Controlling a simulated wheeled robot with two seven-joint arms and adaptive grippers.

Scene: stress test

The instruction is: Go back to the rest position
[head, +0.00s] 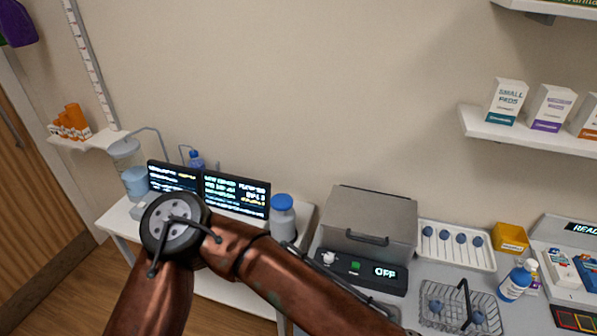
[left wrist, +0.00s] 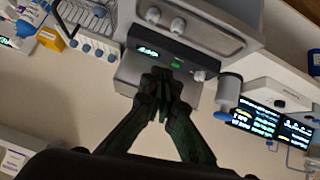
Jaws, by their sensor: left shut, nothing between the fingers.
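My left gripper (left wrist: 162,78) shows in the left wrist view. Its dark fingers meet at the tips, with nothing held between them. In that picture the fingertips overlap the grey box-shaped device (left wrist: 195,40), just below its control panel; I cannot tell the distance between them. In the head view a copper-brown arm of mine crosses the lower middle, bent at a dark round joint, and its gripper is not visible there. My right gripper is in neither view.
The grey device (head: 372,218) with an OFF panel stands on the counter. Beside it are a white swab tray (head: 456,262), a wire basket (head: 435,291) and a spray bottle (head: 517,280). Two screens (head: 236,193) and a blue-lidded jar (head: 283,218) stand left. A wall shelf (head: 530,134) holds boxes.

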